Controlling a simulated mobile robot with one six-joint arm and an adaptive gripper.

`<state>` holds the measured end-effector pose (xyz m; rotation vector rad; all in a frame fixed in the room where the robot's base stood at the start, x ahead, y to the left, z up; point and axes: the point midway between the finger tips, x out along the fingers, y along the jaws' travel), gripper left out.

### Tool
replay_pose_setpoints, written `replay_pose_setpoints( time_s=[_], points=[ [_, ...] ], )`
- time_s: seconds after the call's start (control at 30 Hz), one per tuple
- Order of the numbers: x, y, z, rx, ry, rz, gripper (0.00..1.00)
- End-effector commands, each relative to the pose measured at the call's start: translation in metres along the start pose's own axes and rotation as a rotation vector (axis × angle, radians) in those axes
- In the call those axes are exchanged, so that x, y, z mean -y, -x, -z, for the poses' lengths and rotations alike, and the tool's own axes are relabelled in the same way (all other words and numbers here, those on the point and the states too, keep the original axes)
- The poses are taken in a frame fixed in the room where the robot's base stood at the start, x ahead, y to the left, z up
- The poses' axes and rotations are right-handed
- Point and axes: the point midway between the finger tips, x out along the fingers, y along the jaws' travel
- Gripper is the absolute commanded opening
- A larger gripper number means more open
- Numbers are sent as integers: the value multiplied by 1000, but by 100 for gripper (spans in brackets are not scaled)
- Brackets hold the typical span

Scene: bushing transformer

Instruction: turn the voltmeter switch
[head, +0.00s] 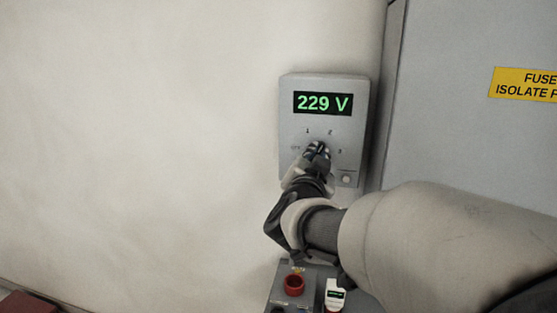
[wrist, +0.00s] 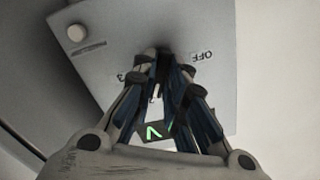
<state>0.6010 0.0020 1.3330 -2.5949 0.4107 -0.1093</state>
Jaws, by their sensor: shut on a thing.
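The voltmeter (head: 289,112) is a grey box on the pale wall. Its display (head: 322,103) reads 229 V in green. The marks 1, 2 and 3 sit around its switch, with a faint OFF mark at the left. My gripper (head: 318,148) is at the front of the voltmeter, shut on the switch. In the wrist view, the fingers of my gripper (wrist: 159,57) close together at the panel between the OFF and 3 marks. They hide most of the switch, so I cannot tell which mark it points to. Part of the display (wrist: 153,132) shows between the fingers.
A small round button (head: 346,179) is on the voltmeter's lower right. A grey cabinet with a yellow label (head: 524,85) stands at the right. Below is a grey box with a red ring (head: 293,285) and a small white device (head: 336,294). The wall at left is clear.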

Motion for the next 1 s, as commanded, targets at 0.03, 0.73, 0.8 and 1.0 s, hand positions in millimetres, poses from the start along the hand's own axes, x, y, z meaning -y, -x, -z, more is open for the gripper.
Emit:
replay_pose_setpoints(
  time_s=[0.03, 0.73, 0.8, 1.0],
  points=[
    [0, 0, 0, 1, -4, 0, 0],
    [0, 0, 0, 0, -5, 0, 32],
    [0, 0, 0, 0, -5, 0, 32],
    [0, 1, 0, 0, -5, 0, 32]
  ],
)
